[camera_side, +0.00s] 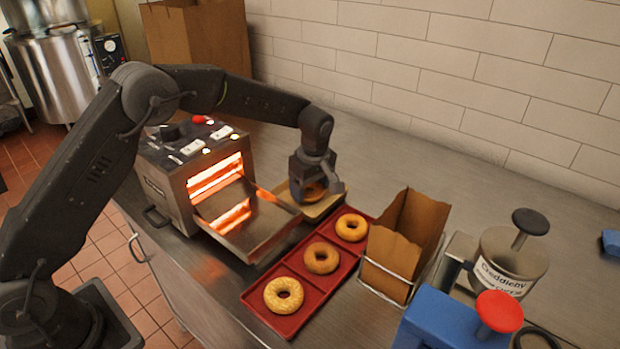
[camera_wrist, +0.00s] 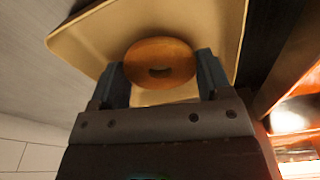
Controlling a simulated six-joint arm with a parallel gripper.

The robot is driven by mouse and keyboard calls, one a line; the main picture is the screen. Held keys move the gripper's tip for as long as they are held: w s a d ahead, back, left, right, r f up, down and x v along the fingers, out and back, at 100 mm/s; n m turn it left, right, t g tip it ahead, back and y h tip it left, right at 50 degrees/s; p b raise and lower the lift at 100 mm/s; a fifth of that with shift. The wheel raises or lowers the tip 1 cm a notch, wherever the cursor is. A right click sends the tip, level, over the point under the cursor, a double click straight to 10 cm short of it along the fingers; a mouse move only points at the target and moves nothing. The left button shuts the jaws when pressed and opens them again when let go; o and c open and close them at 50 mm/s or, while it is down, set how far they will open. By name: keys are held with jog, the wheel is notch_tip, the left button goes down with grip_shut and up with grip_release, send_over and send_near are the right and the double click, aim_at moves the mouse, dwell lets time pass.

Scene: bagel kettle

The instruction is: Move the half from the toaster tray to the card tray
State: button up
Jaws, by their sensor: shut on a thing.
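My gripper (camera_wrist: 160,78) is shut on a bagel half (camera_wrist: 160,62), a brown ring held between the two fingers in the wrist view. In the side view my gripper (camera_side: 316,190) hangs over the tan card tray (camera_side: 322,208), with the bagel half (camera_side: 314,192) partly hidden by the fingers. The card tray (camera_wrist: 90,45) lies behind the half in the wrist view. I cannot tell whether the half touches it. The toaster tray (camera_side: 260,225) slopes out of the glowing toaster (camera_side: 190,165) and looks empty.
A red tray (camera_side: 272,317) with three bagels lies in front of the card tray. A brown paper bag (camera_side: 405,245) in a wire stand is to its right. A spread pot (camera_side: 510,262) and a blue device (camera_side: 450,325) stand at the right. Bare counter lies along the wall.

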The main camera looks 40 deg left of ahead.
jog(key=shift+f, duration=0.2)
jog(key=o, duration=1)
jog(key=shift+c, duration=0.2)
jog(key=shift+r, duration=0.15)
notch_tip(320, 180, up, 7)
